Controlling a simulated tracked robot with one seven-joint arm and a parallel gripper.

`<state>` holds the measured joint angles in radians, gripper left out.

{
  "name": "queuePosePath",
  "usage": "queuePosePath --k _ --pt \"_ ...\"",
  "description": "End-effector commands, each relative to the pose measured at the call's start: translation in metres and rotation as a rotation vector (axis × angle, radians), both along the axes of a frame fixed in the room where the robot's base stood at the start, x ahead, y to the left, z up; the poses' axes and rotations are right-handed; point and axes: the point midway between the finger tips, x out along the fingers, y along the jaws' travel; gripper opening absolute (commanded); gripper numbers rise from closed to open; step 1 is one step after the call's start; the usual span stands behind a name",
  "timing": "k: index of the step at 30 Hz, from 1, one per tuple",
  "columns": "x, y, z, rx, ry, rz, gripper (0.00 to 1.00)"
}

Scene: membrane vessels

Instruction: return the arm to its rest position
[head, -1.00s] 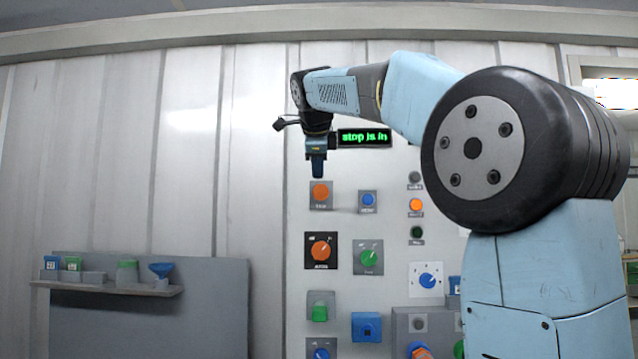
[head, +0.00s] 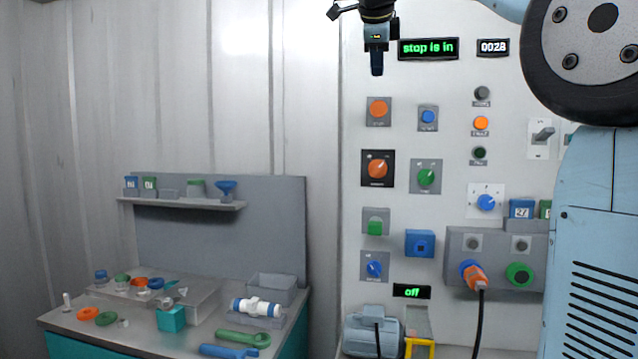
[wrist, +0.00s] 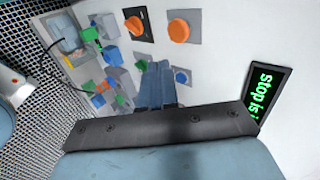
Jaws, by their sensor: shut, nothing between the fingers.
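My gripper (head: 376,62) is at the top of the head view, pointing down in front of the white control panel (head: 448,140). Its fingers are shut with nothing between them. It hangs just left of the green "stop is in" display (head: 428,48) and above the orange stop button (head: 378,110), apart from it. In the wrist view the shut fingers (wrist: 157,84) show in the middle, with the panel's orange knobs beyond them. The upper part of my arm is cut off by the top edge of the head view.
A bench (head: 150,338) at lower left holds rings, a white-and-blue vessel (head: 256,307) and wrenches (head: 243,338). A shelf (head: 190,203) hangs above it. A plug with a black cable (head: 473,275) is in the panel's lower right. The space left of my gripper is clear.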

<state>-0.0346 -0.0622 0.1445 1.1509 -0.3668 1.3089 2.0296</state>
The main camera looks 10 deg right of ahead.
Motion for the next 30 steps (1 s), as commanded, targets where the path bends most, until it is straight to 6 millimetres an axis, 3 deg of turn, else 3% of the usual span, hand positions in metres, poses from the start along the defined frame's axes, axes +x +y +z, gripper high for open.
queuePosePath --k 5,11,20,30 --pt "-0.013 -0.001 -0.015 -0.063 0.039 0.071 0.00" --pt "-0.051 -0.005 -0.068 -0.246 0.154 0.302 0.00" --pt "-0.127 -0.016 -0.179 -0.527 0.320 0.728 0.00" --pt "-0.225 -0.026 -0.326 -0.789 0.423 1.220 0.00"
